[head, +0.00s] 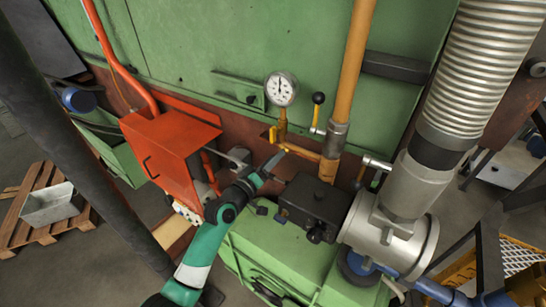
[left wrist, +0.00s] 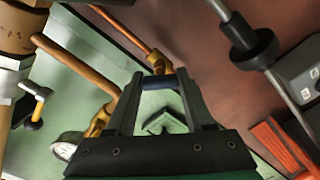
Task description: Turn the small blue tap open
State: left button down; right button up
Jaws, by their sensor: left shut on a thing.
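The small blue tap handle (left wrist: 158,83) shows in the left wrist view as a short blue bar lying across between my left gripper's two fingers. A brass fitting (left wrist: 157,62) is right behind it. My left gripper (left wrist: 160,84) is shut on this handle. In the head view my left gripper (head: 274,167) reaches in front of the brown wall, just below the yellow pipework under the gauge. The handle itself cannot be made out there. My right gripper is in neither view.
A round gauge (head: 280,89) stands above on a yellow pipe. A lever with a dark ball knob (head: 318,98) is to its right, beside a thick yellow pipe (head: 352,80). A red box (head: 172,150) stands close on the left, a black box (head: 318,203) on the right.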

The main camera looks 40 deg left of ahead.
pick_arm(q)
jog(key=n+p, duration=0.1)
jog(key=n, duration=0.3)
jog(key=shift+r+n+p, duration=0.1)
jog(key=shift+n+p, duration=0.2)
jog(key=shift+p, duration=0.1)
jog(key=shift+n+p, duration=0.65)
jog(key=shift+n, duration=1.25)
jog(key=shift+c, duration=1.4)
grip_release()
jog(key=shift+f, duration=0.2)
jog(key=shift+s, duration=0.1)
